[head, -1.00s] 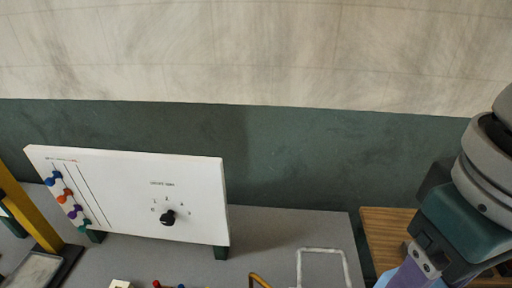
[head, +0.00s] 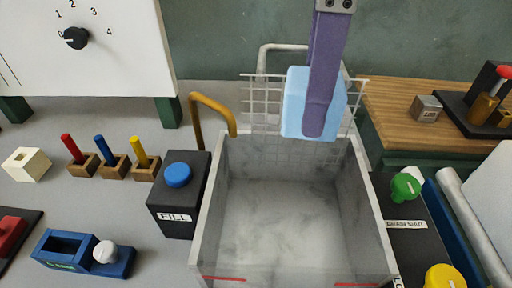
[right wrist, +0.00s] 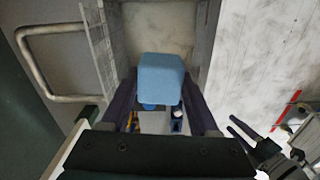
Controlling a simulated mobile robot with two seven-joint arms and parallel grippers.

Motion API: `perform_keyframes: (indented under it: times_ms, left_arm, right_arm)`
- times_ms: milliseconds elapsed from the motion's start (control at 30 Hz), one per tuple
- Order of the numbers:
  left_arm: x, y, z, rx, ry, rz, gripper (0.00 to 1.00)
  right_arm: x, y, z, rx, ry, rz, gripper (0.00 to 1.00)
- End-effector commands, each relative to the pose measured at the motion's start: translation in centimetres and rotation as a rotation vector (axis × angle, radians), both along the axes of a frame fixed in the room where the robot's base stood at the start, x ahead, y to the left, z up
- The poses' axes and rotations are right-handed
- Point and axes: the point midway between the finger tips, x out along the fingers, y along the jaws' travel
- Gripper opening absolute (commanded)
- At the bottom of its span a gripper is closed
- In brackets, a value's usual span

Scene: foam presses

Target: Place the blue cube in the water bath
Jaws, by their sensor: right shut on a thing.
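The light blue cube (head: 296,104) is held by my right gripper (head: 318,128), whose purple fingers come down from the top of the head view. The cube hangs in front of the white wire grid, over the back part of the grey water bath (head: 212,215), apart from its floor. In the right wrist view, the cube (right wrist: 161,78) sits between the two dark fingers of my right gripper (right wrist: 162,100). The bath is an open box with red lines on its front.
A black FILL box (head: 180,215) with a blue button stands left of the bath. A yellow hooked pipe (head: 212,108) rises by its back left corner. A black panel (head: 408,240) with green and yellow knobs stands right. The wire grid (head: 262,100) stands at the back.

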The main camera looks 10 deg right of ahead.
Motion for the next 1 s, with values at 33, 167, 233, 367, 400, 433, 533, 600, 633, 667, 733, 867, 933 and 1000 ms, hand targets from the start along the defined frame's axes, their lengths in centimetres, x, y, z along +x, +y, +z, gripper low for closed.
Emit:
perform_keyframes:
  times_ms: [33,167,233,367,400,433,533,600,633,667,733,867,933,1000]
  left_arm:
    - [0.0,0.0,-2.2,-0.001,-0.001,0.001,0.5]
    - [0.0,0.0,-3.2,-0.001,-0.001,0.001,0.5]
    - [0.0,-0.1,-3.6,-0.002,-0.002,0.001,0.5]
    - [0.0,-0.1,-4.4,-0.003,-0.002,0.0,0.5]
    - [0.0,-0.1,-4.3,-0.003,-0.002,0.0,0.5]
    - [0.0,-0.1,-4.3,-0.003,-0.002,0.0,0.5]
    - [0.0,-0.1,-4.6,-0.002,-0.002,-0.001,0.5]
    - [0.0,-0.1,-4.9,-0.002,-0.002,-0.001,0.5]
    - [0.1,-0.1,-5.0,-0.002,-0.003,-0.001,0.5]
    - [0.0,-0.1,-5.1,-0.002,-0.003,-0.001,0.5]
    - [0.0,-0.1,-5.3,-0.002,-0.003,-0.001,0.5]
    - [0.1,-0.1,-5.5,-0.001,-0.003,0.0,0.5]
    - [0.1,-0.1,-5.6,-0.001,-0.003,0.0,0.5]
    - [0.1,0.0,-5.7,-0.001,-0.003,-0.001,0.5]
  right_arm:
    - [0.2,0.2,-1.7,-0.001,-0.002,0.032,0.09]
    - [0.5,0.5,-2.3,-0.003,-0.001,0.089,0.09]
    - [0.6,0.6,-2.8,-0.004,0.001,0.102,0.09]
    - [0.5,0.6,-5.3,-0.002,0.005,0.108,0.09]
    - [0.5,0.6,-6.3,-0.004,0.007,0.107,0.09]
    - [0.5,0.5,-7.1,-0.005,0.006,0.106,0.09]
    - [0.5,0.5,-10.1,-0.006,0.006,0.105,0.09]
    - [0.5,0.5,-12.2,-0.006,0.006,0.105,0.09]
    - [0.5,0.5,-13.1,-0.006,0.006,0.105,0.09]
    - [0.5,0.5,-13.8,-0.006,0.004,0.105,0.09]
    - [0.5,0.5,-15.4,-0.006,0.003,0.105,0.09]
    - [0.6,0.6,-17.3,-0.004,0.001,0.105,0.09]
    - [0.6,0.6,-17.7,-0.003,-0.001,0.106,0.09]
    - [0.6,0.5,-18.5,-0.005,0.001,0.106,0.09]
